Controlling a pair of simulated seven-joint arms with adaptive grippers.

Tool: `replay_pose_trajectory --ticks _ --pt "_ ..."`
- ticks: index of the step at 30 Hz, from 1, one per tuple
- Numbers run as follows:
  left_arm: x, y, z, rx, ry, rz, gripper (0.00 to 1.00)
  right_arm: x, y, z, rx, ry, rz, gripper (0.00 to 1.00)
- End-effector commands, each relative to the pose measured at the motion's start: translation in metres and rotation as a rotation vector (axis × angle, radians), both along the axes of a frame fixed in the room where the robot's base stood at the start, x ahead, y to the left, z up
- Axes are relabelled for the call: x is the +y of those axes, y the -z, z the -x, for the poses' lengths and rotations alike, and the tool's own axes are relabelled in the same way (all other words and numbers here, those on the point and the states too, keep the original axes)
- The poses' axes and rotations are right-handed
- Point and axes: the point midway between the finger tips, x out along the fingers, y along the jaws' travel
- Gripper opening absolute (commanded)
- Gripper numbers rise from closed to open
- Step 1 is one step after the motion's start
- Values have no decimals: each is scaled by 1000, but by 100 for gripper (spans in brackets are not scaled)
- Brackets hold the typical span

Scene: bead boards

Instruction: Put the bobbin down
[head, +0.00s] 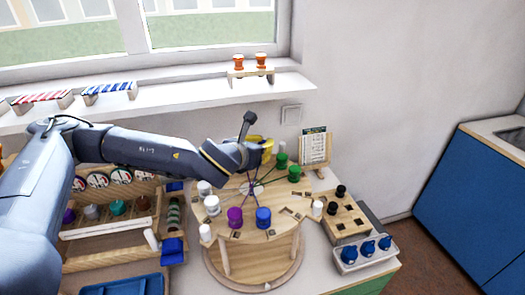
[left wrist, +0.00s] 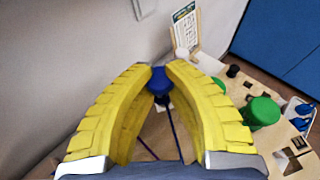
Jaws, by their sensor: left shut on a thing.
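My left gripper (head: 268,147) is over the far side of the round wooden bead board (head: 285,196). In the left wrist view its yellow fingers (left wrist: 158,80) are shut on a blue bobbin (left wrist: 158,86). In the head view the fingers mostly hide this bobbin. Dark blue threads run from near it across the board. I cannot tell whether its bottom touches the board. Green bobbins (head: 294,173) stand to the right of the gripper. A purple bobbin (head: 235,217), another blue bobbin (head: 263,217) and several white bobbins (head: 212,205) stand along the near and left rim. My right gripper is out of view.
A card on a wooden stand (head: 314,147) is behind right. A wooden block with black bobbins (head: 346,224) and a grey holder with blue bobbins (head: 367,252) stand at right. A wooden rack (head: 110,233) is at left. The wall and window ledge (head: 190,98) lie behind.

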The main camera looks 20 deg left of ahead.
Motion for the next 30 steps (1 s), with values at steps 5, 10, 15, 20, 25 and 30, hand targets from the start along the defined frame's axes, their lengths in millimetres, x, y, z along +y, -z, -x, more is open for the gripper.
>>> replay_pose_trajectory --ticks 5,10,15,20,25,30 --pt "0 17 0 0 1 -2 0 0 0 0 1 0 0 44" --pt "0 20 0 -1 0 -1 0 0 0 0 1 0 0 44" --pt "0 20 0 0 0 -1 18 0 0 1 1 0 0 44" --pt "0 20 0 0 0 -1 25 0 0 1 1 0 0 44" --pt "0 19 1 0 1 -1 25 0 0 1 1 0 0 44" --pt "-7 15 10 -1 16 1 25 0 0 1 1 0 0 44"
